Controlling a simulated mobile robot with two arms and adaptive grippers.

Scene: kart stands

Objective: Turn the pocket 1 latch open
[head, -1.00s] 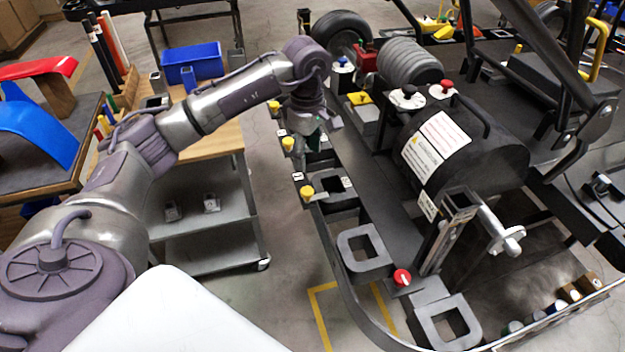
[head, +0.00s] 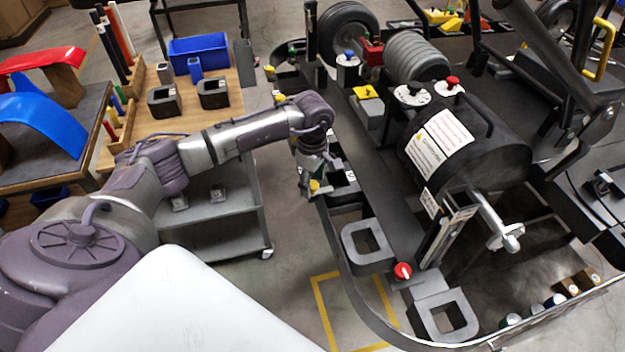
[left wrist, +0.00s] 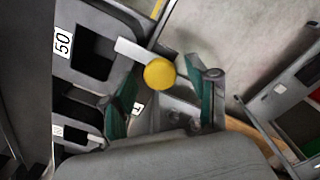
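The latch at my left gripper has a round yellow knob (left wrist: 159,74) and a pale flat bar (left wrist: 131,49) reaching toward a dark block marked 50 (left wrist: 87,22). In the head view the knob (head: 314,186) shows low at the gripper, on the kart's left rail. I cannot read its pocket number now. My left gripper (head: 309,190) is open, pointing down over the knob. In the left wrist view its green-padded fingers (left wrist: 162,84) stand on either side of the knob, with small gaps showing. My right gripper is not in view.
A grey shelf cart (head: 225,205) is on the left. Floor between cart and kart is clear.

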